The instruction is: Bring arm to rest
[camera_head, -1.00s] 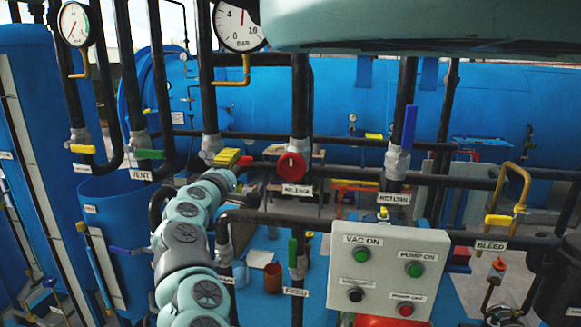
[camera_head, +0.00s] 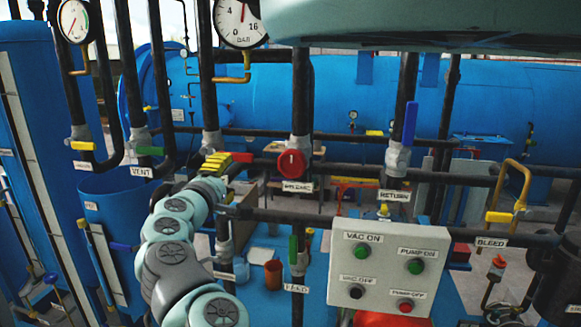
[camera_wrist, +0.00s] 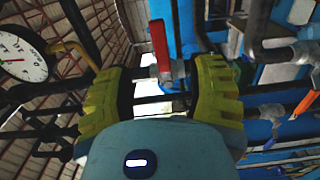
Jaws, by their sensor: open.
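My gripper (camera_head: 214,165) is at the left-centre of the head view, its yellow fingers among the pipes, with the arm's pale teal and grey links below it. A red lever handle (camera_head: 241,157) lies just right of the fingers. In the wrist view, my gripper (camera_wrist: 160,85) has its two yellow fingers spread wide, with nothing held between them. A red lever (camera_wrist: 159,45) on a valve shows beyond the gap between the fingers and looks apart from them.
Black vertical and horizontal pipes with valves crowd around the arm. A red round valve (camera_head: 291,164) is to the right. A grey button panel (camera_head: 385,270) stands at the lower right. A blue open tank (camera_head: 110,205) is left of the arm. A pressure gauge (camera_head: 239,22) hangs above.

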